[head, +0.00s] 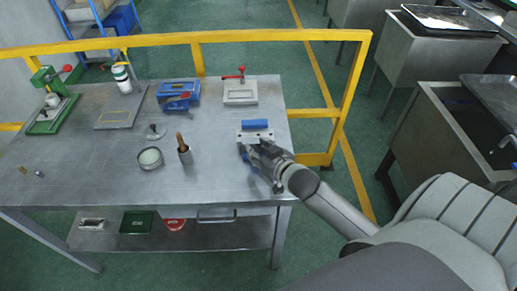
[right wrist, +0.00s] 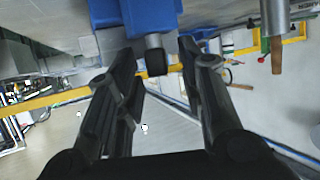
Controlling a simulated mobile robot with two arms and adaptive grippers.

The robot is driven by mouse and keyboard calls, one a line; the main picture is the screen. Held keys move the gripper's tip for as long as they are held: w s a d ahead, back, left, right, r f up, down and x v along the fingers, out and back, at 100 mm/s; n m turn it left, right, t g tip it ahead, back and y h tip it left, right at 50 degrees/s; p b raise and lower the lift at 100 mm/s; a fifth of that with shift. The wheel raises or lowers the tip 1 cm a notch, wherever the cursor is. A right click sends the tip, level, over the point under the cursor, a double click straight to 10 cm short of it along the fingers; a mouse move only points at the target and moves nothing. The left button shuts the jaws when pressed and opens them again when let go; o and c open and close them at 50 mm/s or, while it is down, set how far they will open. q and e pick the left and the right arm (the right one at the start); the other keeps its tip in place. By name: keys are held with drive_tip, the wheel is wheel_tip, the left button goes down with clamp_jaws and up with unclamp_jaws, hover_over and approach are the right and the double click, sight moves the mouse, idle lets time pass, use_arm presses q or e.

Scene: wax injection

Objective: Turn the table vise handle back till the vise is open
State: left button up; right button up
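The blue table vise (head: 255,126) with pale jaw plates is at the right front corner of the workbench. It also shows at the top of the right wrist view (right wrist: 135,14). A short spindle with a dark end (right wrist: 155,60) sticks out of its blue body; I take this as the handle side, but no crossbar shows clearly. My right gripper (head: 254,150) is at the near side of the vise. In the right wrist view its fingers (right wrist: 158,52) stand apart, one on each side of the dark end, with gaps visible. My left gripper is not in view.
The workbench (head: 80,185) holds a round tin (head: 150,157), a wooden-handled tool (head: 181,143) in a dark cup, a blue device (head: 178,95), a red-handled clamp fixture (head: 240,90) and a green press (head: 50,100). A yellow rail (head: 280,35) runs behind.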

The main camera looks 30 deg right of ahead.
drive_tip(key=shift+w, duration=0.15)
drive_tip(key=shift+c, duration=0.2)
clamp_jaws()
